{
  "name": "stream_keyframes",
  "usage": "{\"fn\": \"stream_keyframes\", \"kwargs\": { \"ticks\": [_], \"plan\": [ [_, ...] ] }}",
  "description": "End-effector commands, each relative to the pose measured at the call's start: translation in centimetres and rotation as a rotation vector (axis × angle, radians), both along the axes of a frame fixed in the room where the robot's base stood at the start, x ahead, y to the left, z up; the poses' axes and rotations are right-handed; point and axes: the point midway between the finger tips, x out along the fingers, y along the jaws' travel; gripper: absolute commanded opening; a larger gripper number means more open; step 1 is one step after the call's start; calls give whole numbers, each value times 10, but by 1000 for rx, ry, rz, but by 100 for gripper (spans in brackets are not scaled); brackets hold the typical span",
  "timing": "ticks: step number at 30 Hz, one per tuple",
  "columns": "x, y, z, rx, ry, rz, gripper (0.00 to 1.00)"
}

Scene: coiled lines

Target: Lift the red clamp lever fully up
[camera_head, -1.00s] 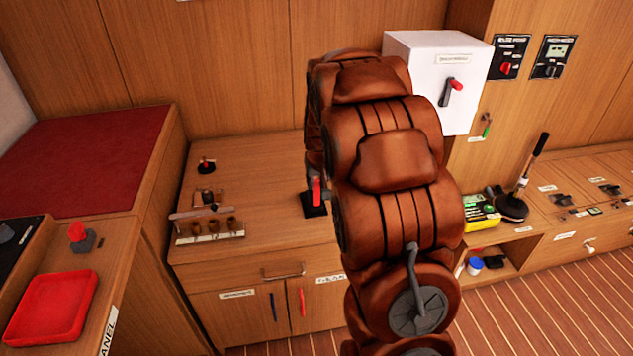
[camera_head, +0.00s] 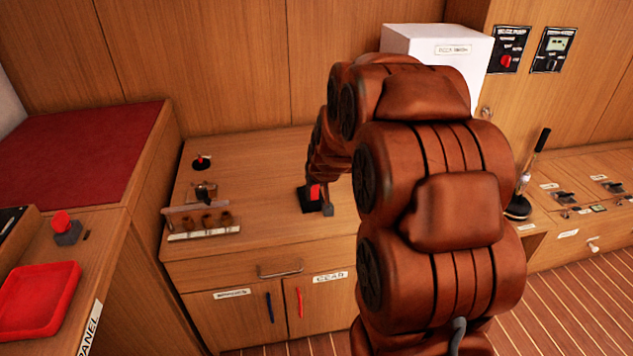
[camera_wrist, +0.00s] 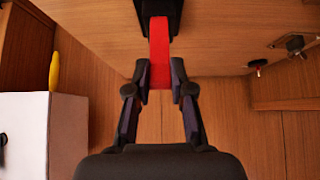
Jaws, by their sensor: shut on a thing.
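The red clamp lever (camera_head: 315,191) stands on its black base (camera_head: 306,200) on the wooden counter, near the middle of the head view, partly covered by my gripper and arm. In the wrist view the lever (camera_wrist: 159,45) is a flat red bar running from the black base (camera_wrist: 158,14) to between my fingertips. My gripper (camera_wrist: 160,80) is shut on the lever's free end, one finger on each side. In the head view my arm hides most of the gripper. I cannot tell the lever's exact angle.
A white box (camera_head: 440,45) stands behind my arm; it also shows in the wrist view (camera_wrist: 40,135). A rack with several brown cups (camera_head: 205,225) and a small red-topped knob (camera_head: 201,162) are left on the counter. A red tray (camera_head: 38,300) lies at far left.

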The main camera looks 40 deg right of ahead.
Motion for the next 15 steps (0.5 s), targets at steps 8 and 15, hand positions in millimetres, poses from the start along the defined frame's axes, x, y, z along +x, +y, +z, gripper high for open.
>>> {"fn": "stream_keyframes", "kwargs": {
  "ticks": [8,15],
  "plan": [
    [0,0,-1,1,2,0,39],
    [0,0,0,0,1,0,48]
  ]
}}
